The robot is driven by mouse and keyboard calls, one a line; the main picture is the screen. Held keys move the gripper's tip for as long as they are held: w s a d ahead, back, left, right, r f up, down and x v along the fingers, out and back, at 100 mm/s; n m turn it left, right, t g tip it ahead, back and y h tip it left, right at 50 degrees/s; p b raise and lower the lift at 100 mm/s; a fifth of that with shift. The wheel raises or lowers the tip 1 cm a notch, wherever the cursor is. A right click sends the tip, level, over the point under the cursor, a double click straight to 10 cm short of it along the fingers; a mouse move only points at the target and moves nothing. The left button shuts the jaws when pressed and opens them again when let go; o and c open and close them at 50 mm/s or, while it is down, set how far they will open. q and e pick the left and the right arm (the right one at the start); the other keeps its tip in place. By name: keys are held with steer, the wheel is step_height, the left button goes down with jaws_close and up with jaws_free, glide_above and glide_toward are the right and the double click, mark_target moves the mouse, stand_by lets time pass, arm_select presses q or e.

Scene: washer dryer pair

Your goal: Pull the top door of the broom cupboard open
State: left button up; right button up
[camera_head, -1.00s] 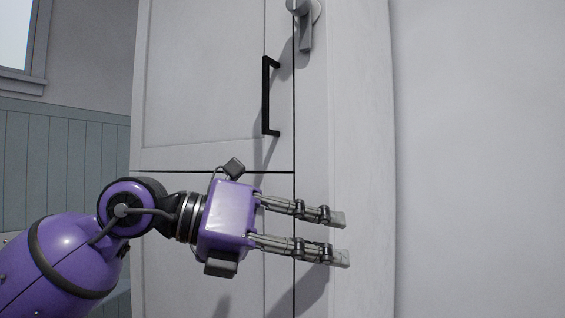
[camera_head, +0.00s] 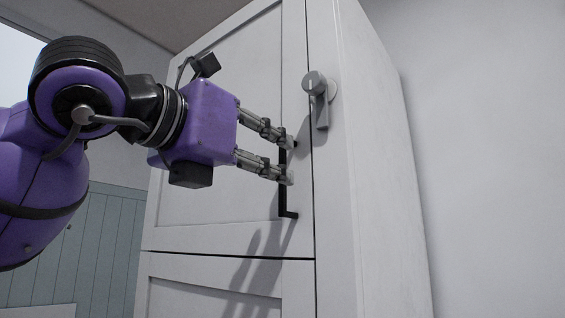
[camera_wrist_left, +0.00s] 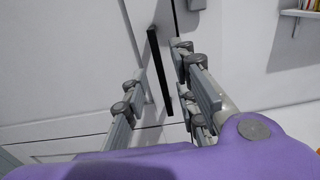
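The broom cupboard's top door (camera_head: 222,110) is white and looks shut. Its black bar handle (camera_head: 282,202) runs upright near the door's right edge. My left gripper (camera_head: 289,160) is at the handle, coming from the left, with its fingertips overlapping the bar's upper and middle part. In the left wrist view, the handle (camera_wrist_left: 159,72) shows between the two spread fingers of the left gripper (camera_wrist_left: 160,66), with gaps on both sides. Whether the fingertips touch the bar or the door is unclear. My right gripper is not in view.
A grey latch (camera_head: 320,95) with a hanging lever is on the cupboard frame right of the door. A lower door (camera_head: 215,300) lies below. Plain wall (camera_head: 490,160) is at right. The left wrist view shows a shelf with books (camera_wrist_left: 303,12) at upper right.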

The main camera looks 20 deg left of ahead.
mark_target(281, 165)
arm_select(q)
steer(key=x, duration=0.4)
steer(key=shift+f, duration=0.1)
steer(key=shift+s, duration=0.1)
jaws_close()
